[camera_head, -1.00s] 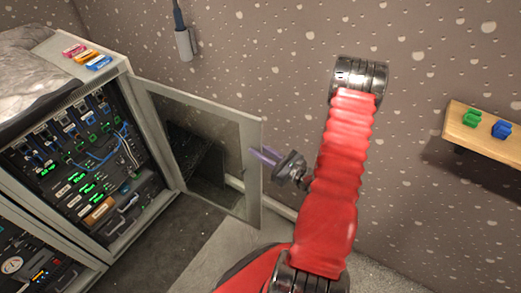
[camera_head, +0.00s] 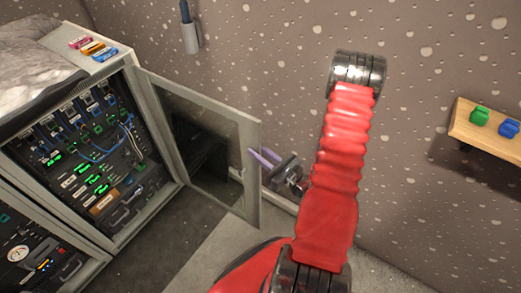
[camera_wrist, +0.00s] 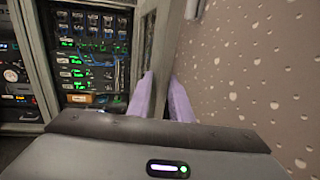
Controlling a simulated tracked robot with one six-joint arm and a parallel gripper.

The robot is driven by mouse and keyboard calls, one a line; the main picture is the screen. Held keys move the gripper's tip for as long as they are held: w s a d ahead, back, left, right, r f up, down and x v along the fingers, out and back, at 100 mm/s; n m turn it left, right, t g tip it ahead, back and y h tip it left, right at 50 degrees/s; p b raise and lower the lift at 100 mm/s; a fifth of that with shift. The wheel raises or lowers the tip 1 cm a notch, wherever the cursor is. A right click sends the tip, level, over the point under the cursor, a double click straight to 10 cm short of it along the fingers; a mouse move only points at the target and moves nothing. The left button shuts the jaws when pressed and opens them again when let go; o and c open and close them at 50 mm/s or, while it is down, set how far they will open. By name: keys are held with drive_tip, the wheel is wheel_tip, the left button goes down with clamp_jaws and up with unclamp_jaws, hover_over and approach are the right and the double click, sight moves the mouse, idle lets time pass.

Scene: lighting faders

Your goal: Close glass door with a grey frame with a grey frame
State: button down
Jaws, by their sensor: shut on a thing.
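The glass door with a grey frame (camera_head: 249,165) stands wide open, swung out to the right from the equipment cabinet (camera_head: 165,158). My gripper (camera_head: 258,157) is at the door's free outer edge, with its purple fingers pointing left. In the wrist view the two fingers (camera_wrist: 162,80) lie on either side of the grey door frame (camera_wrist: 163,45), shut on it. The place where the fingers touch the frame is partly hidden by the fingers themselves.
The cabinet holds racks with green lights and blue cables (camera_head: 100,150). Pink, orange and blue blocks (camera_head: 92,48) lie on its top. A wooden shelf (camera_head: 490,132) with green and blue blocks is on the right wall. Floor between door and cabinet is clear.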

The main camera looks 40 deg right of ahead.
drive_tip(key=shift+s+a+m+h, duration=0.15)
drive_tip(key=shift+s+a+h, duration=0.1)
drive_tip(key=shift+a, duration=0.3)
drive_tip(key=shift+s+a+m+h, duration=0.1)
drive_tip(key=shift+a+h, duration=0.1)
drive_tip(key=shift+a, duration=0.4)
drive_tip(key=shift+s+a+m+h, duration=0.15)
drive_tip(key=shift+s+a+h, duration=0.1)
drive_tip(key=shift+a, duration=0.3)
drive_tip(key=c, duration=1.7)
unclamp_jaws()
drive_tip(key=s, duration=0.5)
drive_tip(key=s+d, duration=0.1)
drive_tip(key=s, duration=0.2)
drive_tip(key=shift+a, duration=0.1)
